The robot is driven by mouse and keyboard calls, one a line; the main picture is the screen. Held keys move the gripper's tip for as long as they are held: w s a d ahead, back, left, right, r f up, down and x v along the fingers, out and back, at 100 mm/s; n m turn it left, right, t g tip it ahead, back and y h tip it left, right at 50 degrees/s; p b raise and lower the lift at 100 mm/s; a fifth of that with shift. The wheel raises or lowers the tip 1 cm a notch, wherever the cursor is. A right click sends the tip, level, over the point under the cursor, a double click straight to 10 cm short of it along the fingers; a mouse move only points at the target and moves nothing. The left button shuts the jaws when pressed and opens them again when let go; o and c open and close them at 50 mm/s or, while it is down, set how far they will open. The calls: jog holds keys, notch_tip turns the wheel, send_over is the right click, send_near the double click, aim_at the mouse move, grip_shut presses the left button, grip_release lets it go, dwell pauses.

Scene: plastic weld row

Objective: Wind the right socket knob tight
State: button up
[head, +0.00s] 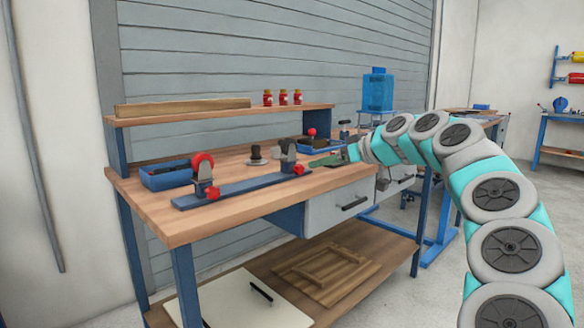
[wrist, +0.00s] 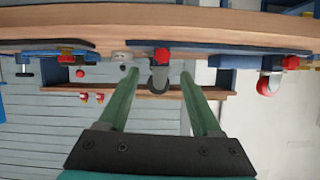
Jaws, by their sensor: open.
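The blue bar fixture (head: 245,186) lies along the bench's front edge with a socket at each end. The right socket (head: 288,152) is a dark upright with a red knob (head: 299,169) at its front. In the wrist view, which looks upside down, this red knob (wrist: 162,54) shows between and just above the fingertips. The left socket has its own red knob (head: 213,193) and a larger red round part (head: 203,160). My gripper (head: 312,163) has green fingers, open and empty, pointing at the right socket. In the wrist view the fingers (wrist: 159,73) straddle its line; contact cannot be told.
A blue bin (head: 168,176) stands behind the left socket. A dark spool-like part (head: 257,156) sits behind the bar. Another blue tray (head: 308,143) and red-topped part lie right. A raised shelf (head: 220,113) holds small red bottles (head: 283,97). Bare wood runs along the front.

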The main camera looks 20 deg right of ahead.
aim_at(301, 169)
jog(key=x, duration=0.8)
jog(key=shift+a, duration=0.2)
grip_shut()
dwell(0.4)
